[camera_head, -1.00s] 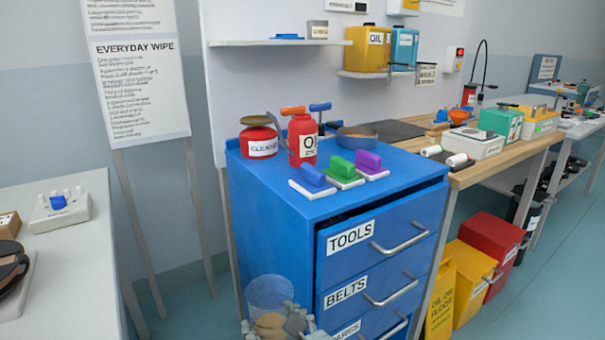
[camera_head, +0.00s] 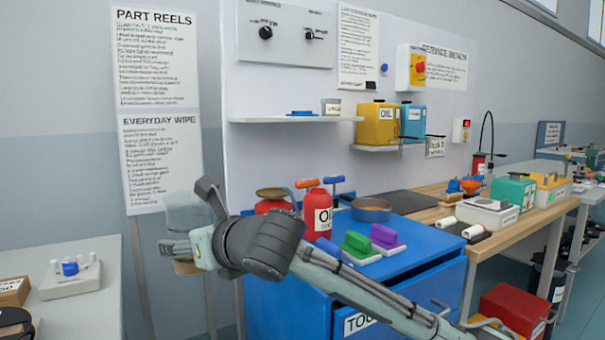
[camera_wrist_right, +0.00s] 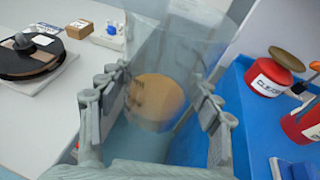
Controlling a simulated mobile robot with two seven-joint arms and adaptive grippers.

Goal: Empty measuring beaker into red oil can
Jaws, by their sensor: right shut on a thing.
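The clear measuring beaker (camera_head: 187,211) stands roughly upright in the air left of the blue cabinet, with brownish liquid in its bottom. My right gripper (camera_head: 182,248) is shut on it; in the right wrist view, the fingers of the gripper (camera_wrist_right: 158,88) flank the see-through beaker (camera_wrist_right: 178,42). The red oil can (camera_head: 318,212) stands on the cabinet top, to the right of the beaker and apart from it. My right arm hides part of the cabinet before it. The can also shows at the right edge of the right wrist view (camera_wrist_right: 300,126). My left gripper is not in view.
The blue cabinet top (camera_head: 415,240) also holds a red cleaner can (camera_head: 272,206), a shallow pan (camera_head: 371,209), and green and purple handled blocks. A white table (camera_head: 95,310) is at the left. A wall shelf (camera_head: 290,119) is above.

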